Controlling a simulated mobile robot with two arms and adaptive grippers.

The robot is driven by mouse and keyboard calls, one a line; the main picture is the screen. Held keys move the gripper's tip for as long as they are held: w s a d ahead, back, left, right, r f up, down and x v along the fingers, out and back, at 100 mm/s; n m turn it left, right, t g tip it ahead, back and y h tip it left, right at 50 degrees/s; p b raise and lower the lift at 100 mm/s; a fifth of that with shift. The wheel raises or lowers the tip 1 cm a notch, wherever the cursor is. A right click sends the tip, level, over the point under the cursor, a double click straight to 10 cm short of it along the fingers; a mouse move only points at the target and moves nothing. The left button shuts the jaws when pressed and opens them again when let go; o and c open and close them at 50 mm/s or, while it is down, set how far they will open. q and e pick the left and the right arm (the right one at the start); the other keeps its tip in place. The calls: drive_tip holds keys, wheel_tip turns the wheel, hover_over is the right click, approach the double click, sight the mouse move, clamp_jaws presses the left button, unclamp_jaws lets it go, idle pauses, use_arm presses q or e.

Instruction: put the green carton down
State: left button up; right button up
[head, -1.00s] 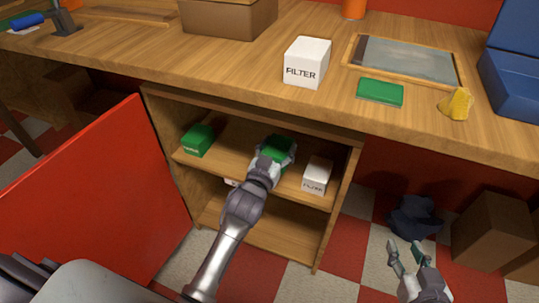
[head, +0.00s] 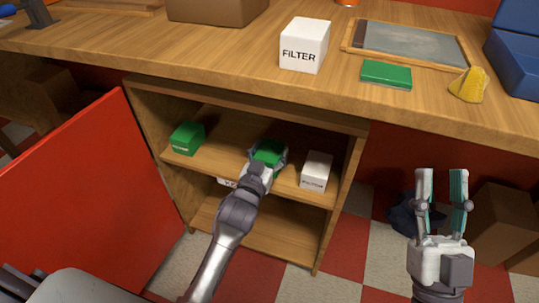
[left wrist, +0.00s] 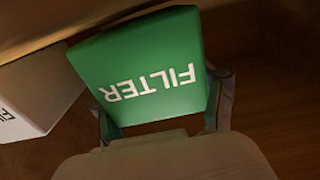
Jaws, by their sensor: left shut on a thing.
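A green carton (head: 268,151) is between the fingers of my left gripper (head: 266,158), inside the open cabinet at its upper shelf (head: 222,150). In the left wrist view the carton (left wrist: 145,68) shows the word FILTER, with my left gripper's fingers (left wrist: 165,110) on both sides of it. Whether its underside touches the shelf is hidden. My right gripper (head: 441,175) is open and empty, in front of the bench at the right.
Another green carton (head: 187,139) stands on the shelf to the left, and a white carton (head: 317,171) to the right. Another white box is partly visible on the lower level. The red door (head: 90,195) stands open at left. A white FILTER box (head: 304,46) stands on the bench top.

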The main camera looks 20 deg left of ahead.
use_arm(q)
drive_tip(key=shift+f, duration=0.15)
use_arm(e)
drive_tip(key=shift+s+r+t, duration=0.8)
drive_tip(key=shift+s+r, duration=0.05)
use_arm(q)
drive_tip(key=shift+f, duration=0.15)
use_arm(e)
drive_tip(key=shift+y, duration=0.3)
use_arm(q)
drive_tip(key=o, duration=1.3)
drive_tip(key=shift+o, duration=0.2)
use_arm(e)
drive_tip(key=shift+s, duration=0.1)
